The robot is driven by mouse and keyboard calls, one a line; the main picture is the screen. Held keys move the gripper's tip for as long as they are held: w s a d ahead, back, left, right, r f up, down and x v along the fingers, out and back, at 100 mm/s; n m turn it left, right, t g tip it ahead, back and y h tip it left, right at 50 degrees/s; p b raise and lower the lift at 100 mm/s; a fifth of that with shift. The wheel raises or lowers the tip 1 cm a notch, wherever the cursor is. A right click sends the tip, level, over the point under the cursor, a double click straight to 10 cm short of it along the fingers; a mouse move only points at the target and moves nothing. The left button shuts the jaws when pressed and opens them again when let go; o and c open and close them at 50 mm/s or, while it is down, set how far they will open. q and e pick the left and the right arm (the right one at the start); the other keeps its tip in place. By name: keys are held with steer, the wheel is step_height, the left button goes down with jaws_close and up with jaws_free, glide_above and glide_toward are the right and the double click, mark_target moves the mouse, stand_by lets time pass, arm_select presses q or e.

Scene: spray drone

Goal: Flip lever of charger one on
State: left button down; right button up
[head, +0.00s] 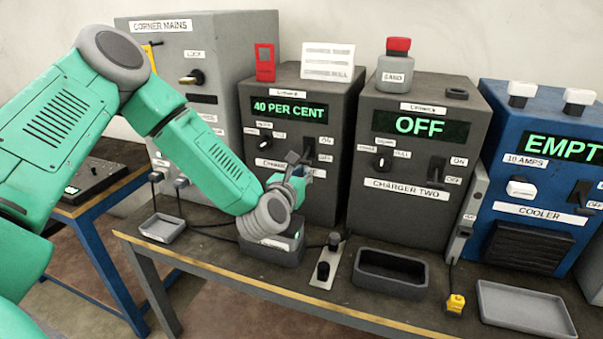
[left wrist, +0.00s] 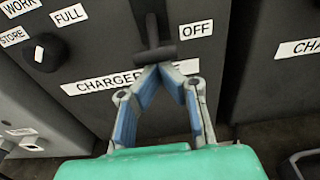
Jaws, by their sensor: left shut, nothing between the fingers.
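Charger one (head: 328,195) is a dark grey box with a green display (head: 290,107) reading "40 PER CENT". Its black lever (head: 309,147) sits between ON and OFF labels, partly hidden by my left gripper (head: 298,168) in the head view. In the left wrist view the lever (left wrist: 155,50) ends in a crossbar beside the OFF label (left wrist: 196,30). My left gripper (left wrist: 165,68) is shut and empty, its fingertips meeting right at the crossbar's lower edge; I cannot tell whether they touch it. My right gripper is not in view.
Charger two (head: 400,220), displaying OFF, stands right of charger one, then the blue cooler (head: 530,160). The Corner Mains box (head: 235,50) is left. A dark tray (head: 390,290), a small stand (head: 328,262) and a grey tray (head: 163,228) sit along the bench front.

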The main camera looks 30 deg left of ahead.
arm_select(q)
steer(key=shift+d, duration=0.1)
steer(key=shift+s+r+g+p, duration=0.1)
steer(key=shift+r+g+p, duration=0.2)
steer(key=shift+p, duration=0.25)
steer(key=shift+g+p, duration=0.3)
